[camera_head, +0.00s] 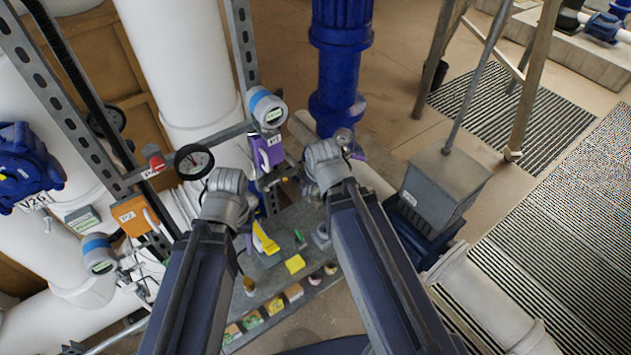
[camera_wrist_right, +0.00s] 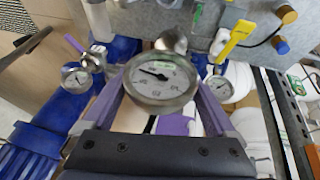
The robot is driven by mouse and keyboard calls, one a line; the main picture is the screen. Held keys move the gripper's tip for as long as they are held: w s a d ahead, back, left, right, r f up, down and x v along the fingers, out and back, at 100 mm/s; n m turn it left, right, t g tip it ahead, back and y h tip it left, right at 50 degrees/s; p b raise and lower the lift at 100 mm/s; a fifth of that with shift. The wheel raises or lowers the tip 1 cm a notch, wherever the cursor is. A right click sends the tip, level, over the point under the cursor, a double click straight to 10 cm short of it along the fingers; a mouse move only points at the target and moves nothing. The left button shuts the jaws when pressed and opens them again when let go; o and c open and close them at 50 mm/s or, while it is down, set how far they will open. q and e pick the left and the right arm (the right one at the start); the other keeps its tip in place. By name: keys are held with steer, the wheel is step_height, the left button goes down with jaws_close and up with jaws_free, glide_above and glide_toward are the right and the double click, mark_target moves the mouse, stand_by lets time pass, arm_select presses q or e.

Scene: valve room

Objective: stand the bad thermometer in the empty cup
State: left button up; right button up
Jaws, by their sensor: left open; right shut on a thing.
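A round thermometer with a white dial and metal rim (camera_wrist_right: 160,80) sits between the purple fingers of my right gripper (camera_wrist_right: 162,98) in the right wrist view. Its dial faces that camera and hides its stem. In the head view its head (camera_head: 343,136) shows small at the tip of my right gripper (camera_head: 328,162), high above the grey bench. I cannot make out with certainty which item on the bench is the empty cup.
The grey bench (camera_head: 268,272) carries yellow pieces and small items along its front edge. A blue pipe (camera_head: 341,60) rises behind my right gripper; a grey box (camera_head: 440,185) stands right.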

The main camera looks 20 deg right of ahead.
steer(key=shift+s+r, duration=0.1)
steer(key=shift+s, duration=0.1)
steer(key=shift+c, duration=2.7)
steer(key=shift+w+r, duration=0.1)
arm_select(q)
steer(key=shift+s+r, duration=0.2)
steer(key=shift+r, duration=0.1)
arm_select(e)
steer(key=shift+r, duration=0.15)
